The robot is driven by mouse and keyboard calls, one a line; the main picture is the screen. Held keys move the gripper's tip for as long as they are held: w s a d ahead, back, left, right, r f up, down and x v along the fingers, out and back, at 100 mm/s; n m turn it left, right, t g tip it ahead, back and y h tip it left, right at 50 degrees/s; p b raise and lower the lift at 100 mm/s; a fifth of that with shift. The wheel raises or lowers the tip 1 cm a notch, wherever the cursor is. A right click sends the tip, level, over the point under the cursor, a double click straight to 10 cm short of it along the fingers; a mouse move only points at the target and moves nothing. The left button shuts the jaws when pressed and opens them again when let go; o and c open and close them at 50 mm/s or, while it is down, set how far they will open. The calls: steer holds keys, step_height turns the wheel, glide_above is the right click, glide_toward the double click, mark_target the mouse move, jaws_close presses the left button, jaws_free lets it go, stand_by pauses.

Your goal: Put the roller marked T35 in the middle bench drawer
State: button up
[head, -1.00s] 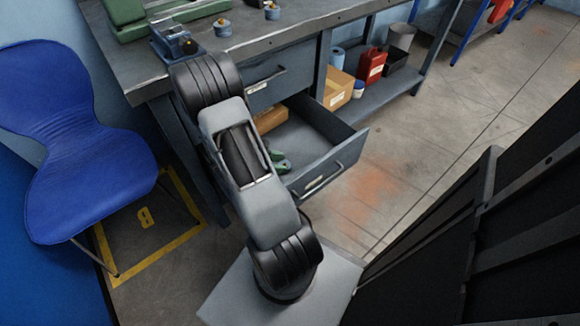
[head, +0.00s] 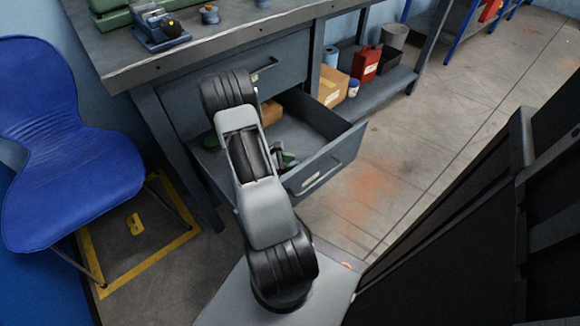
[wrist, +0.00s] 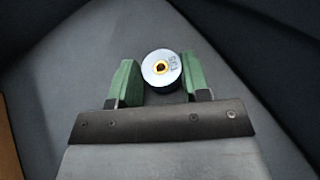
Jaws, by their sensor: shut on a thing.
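The roller marked T35 (wrist: 161,67) is a pale disc end with a brass-coloured centre and a dark side. My gripper (wrist: 160,80) is shut on it, its green fingers to the left and right in the wrist view. Grey panels surround it there. In the head view a drawer (head: 338,162) below a closed drawer (head: 240,78) is pulled out. My arm covers part of it. Green and dark parts (head: 285,160) show beside my arm over the open drawer; the roller is hidden in this view.
A brown block (head: 270,112) lies in the open drawer. The bench top (head: 225,36) holds a blue fixture (head: 158,28) and other rollers (head: 209,14). A blue chair (head: 75,150) stands left. A cardboard box (head: 333,86) and red can (head: 366,63) sit on the lower shelf.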

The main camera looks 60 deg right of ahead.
steer(key=shift+f, duration=0.25)
steer(key=o, duration=1)
steer(key=shift+o, duration=0.2)
steer(key=shift+w+a+r, duration=0.2)
steer(key=shift+r, duration=0.05)
steer(key=shift+p+v, duration=1.4)
steer(key=shift+v, duration=2.05)
